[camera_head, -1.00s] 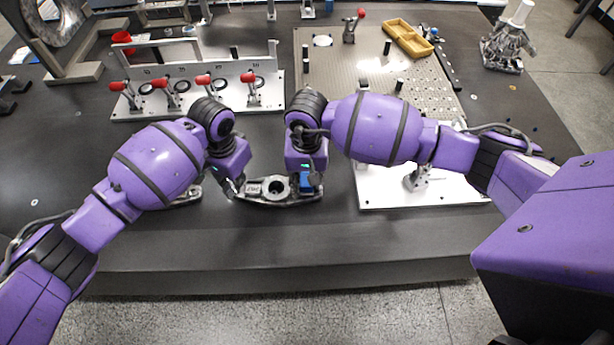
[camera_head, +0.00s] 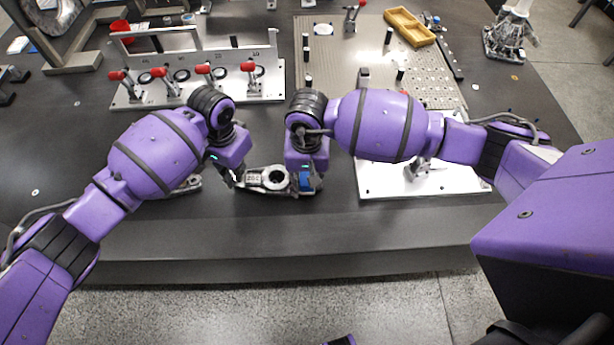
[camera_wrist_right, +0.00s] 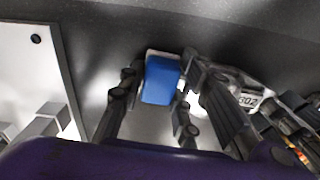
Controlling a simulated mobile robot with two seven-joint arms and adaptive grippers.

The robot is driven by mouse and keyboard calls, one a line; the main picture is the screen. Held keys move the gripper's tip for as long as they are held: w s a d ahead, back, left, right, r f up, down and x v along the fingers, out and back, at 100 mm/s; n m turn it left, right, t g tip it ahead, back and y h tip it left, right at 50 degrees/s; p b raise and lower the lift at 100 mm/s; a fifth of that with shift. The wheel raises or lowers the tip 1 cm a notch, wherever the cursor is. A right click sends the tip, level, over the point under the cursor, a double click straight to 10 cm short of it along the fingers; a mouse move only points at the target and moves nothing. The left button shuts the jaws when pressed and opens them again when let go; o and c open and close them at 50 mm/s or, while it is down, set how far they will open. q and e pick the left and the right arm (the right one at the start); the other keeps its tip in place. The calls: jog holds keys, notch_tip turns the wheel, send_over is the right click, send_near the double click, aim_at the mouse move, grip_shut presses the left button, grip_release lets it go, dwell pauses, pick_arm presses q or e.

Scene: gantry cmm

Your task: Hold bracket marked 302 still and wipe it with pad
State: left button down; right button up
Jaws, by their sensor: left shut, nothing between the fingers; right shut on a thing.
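The grey metal bracket (camera_head: 266,180) marked 302 lies flat near the table's front edge, with a round bore in its middle. Its 302 label (camera_wrist_right: 248,101) shows in the right wrist view. My right gripper (camera_head: 305,188) is shut on the blue pad (camera_head: 306,181) at the bracket's right end. The pad, blue with a pale edge, also shows between the fingers in the right wrist view (camera_wrist_right: 160,80). Whether it touches the bracket I cannot tell. My left gripper (camera_head: 232,182) is shut, with nothing between its fingers, at the bracket's left end; contact is unclear.
Another metal part (camera_head: 188,185) lies partly hidden under my left arm. A clamp fixture (camera_head: 200,90) with red-tipped levers stands behind. A white plate (camera_head: 420,183) lies right, a perforated plate (camera_head: 345,60) and a yellow tray (camera_head: 409,27) farther back. The front table strip is clear.

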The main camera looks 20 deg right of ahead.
pick_arm(q)
jog(key=shift+s+a+f, duration=0.1)
jog(key=shift+s+f, duration=0.15)
jog(key=shift+f, duration=0.1)
pick_arm(e)
jog(key=shift+w+d+f, duration=0.2)
jog(key=shift+w+d, duration=0.2)
jog(key=shift+w, duration=0.4)
jog(key=shift+c, duration=0.5)
jog(key=shift+w+d+r, duration=0.1)
jog(key=shift+w+d, duration=0.05)
jog(key=shift+w, duration=0.35)
jog(key=shift+w+d, duration=0.15)
jog(key=shift+w, duration=0.3)
jog(key=shift+s+a, duration=0.2)
jog(key=shift+s, duration=0.25)
jog(key=shift+s+a, duration=0.2)
jog(key=shift+s, duration=0.25)
jog(key=shift+s+a, duration=0.3)
jog(key=shift+s, duration=0.6)
